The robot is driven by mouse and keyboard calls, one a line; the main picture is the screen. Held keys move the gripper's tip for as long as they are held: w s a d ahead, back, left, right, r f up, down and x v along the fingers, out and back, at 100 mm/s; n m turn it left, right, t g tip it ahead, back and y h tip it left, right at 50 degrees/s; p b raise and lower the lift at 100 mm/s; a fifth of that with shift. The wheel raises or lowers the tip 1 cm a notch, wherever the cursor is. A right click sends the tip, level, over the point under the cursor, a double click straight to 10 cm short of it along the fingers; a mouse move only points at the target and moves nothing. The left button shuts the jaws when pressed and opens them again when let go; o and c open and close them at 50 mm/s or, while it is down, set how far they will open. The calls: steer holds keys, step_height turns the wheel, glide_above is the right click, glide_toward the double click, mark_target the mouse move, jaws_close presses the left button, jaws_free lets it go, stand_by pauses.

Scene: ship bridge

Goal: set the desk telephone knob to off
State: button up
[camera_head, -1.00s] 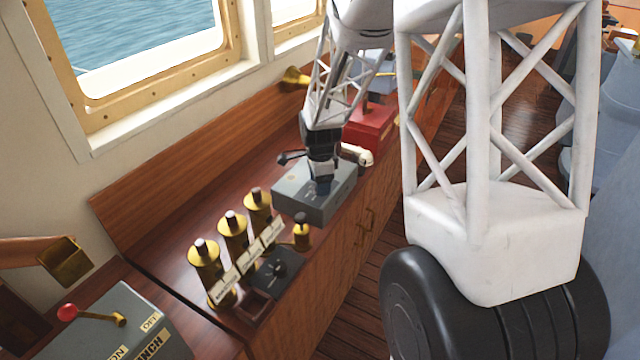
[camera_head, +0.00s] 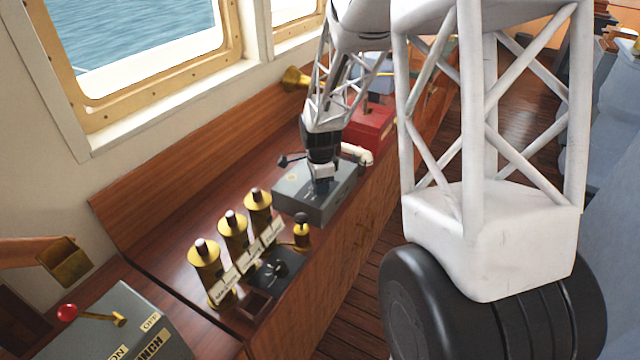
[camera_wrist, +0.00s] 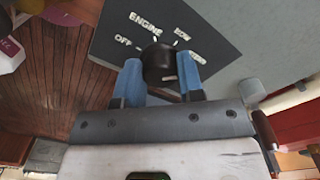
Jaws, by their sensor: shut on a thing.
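The desk telephone is a grey box (camera_head: 298,205) on the wooden counter, also filling the top of the wrist view (camera_wrist: 225,28). Its dark panel (camera_wrist: 118,25) reads OFF on the left, ENGINE at the top left and BOW to the right, with another label partly hidden by a finger. The round black knob (camera_wrist: 158,62) sits below these labels, with a pale mark on its lower edge. My gripper (camera_wrist: 160,76) is shut on the knob, one blue finger on each side. In the head view my gripper (camera_head: 322,188) points down onto the box and hides the knob.
Window wall at left.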

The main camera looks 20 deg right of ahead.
steer(key=shift+n, duration=0.4)
steer(key=n, duration=1.2)
steer(key=shift+r+n, duration=0.1)
steer(key=shift+n, duration=0.2)
steer(key=n, duration=1.3)
steer(key=shift+w, duration=0.1)
steer(key=shift+n, duration=0.4)
steer(key=o, duration=0.9)
